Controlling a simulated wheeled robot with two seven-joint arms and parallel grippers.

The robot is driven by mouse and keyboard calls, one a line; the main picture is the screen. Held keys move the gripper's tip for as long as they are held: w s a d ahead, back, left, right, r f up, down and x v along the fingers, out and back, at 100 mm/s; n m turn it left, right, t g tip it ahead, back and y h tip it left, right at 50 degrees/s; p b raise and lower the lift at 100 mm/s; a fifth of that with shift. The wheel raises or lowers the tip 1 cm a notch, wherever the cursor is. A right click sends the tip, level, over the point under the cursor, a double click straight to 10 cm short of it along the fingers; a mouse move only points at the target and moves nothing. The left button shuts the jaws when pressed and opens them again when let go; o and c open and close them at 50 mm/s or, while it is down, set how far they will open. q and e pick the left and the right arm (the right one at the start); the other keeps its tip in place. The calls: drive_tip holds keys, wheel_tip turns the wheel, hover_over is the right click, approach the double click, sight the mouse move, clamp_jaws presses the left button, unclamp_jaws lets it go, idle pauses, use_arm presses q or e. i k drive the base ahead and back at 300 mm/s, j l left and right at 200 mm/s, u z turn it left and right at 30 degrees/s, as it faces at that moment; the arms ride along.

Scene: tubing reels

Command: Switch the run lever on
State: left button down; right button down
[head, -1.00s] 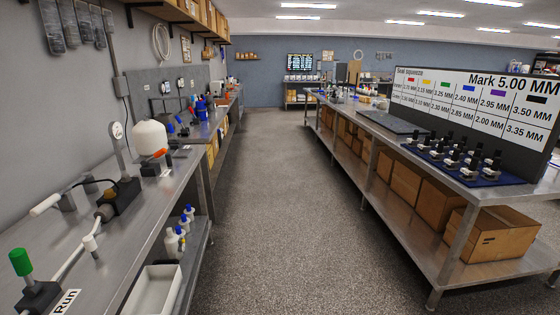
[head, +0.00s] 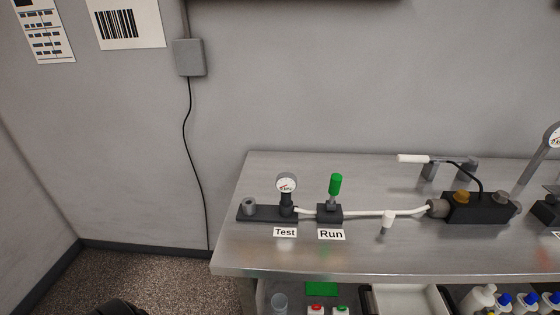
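The run lever (head: 335,186) has a green handle and stands nearly upright on a small black block on the steel bench (head: 300,258). A white "Run" label (head: 331,234) lies in front of it. White tubing passes through the block, from the test gauge (head: 287,186) side on the left to a black unit (head: 478,207) with a brass-coloured knob on the right. Neither of my grippers shows in the head view, and nothing touches the lever.
A "Test" label (head: 285,232) lies left of the run label. A small white-topped peg (head: 387,219) and a white-handled lever (head: 413,158) stand to the right. Bottles (head: 482,298) and a white tray (head: 405,300) are under the bench. Open floor (head: 150,275) lies at the left.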

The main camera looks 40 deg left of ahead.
sight(336, 178)
drive_tip(key=i+l+u, duration=0.15)
drive_tip(key=u, duration=0.25)
drive_tip(key=l+u, duration=0.4)
drive_tip(key=i+l+u, duration=0.1)
drive_tip(key=l+u, duration=0.65)
